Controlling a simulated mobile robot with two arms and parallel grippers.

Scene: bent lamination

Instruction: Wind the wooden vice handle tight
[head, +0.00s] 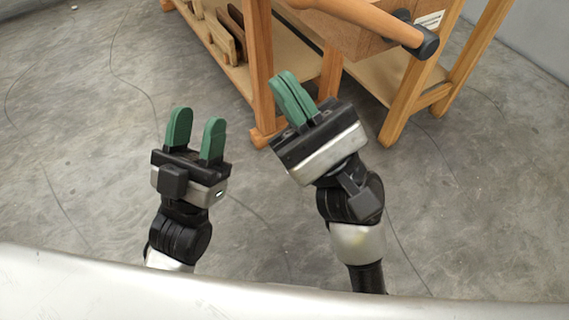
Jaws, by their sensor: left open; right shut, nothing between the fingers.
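The wooden vice handle (372,20) is a round bar with a dark knob (426,45) at its lower right end. It slants across the front of a wooden vice block (335,32) at the top of the head view. The handle's upper left end is cut off by the frame. My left gripper (196,135) is open and empty over the floor, well left of and below the handle. My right gripper (291,96) is shut with nothing in it, below and left of the handle and apart from it.
The wooden bench's front leg (262,75) and right leg (408,98) stand on the grey concrete floor (80,130). A lower shelf (287,55) holds several wooden pieces (222,38). A pale wall (530,30) is at the far right.

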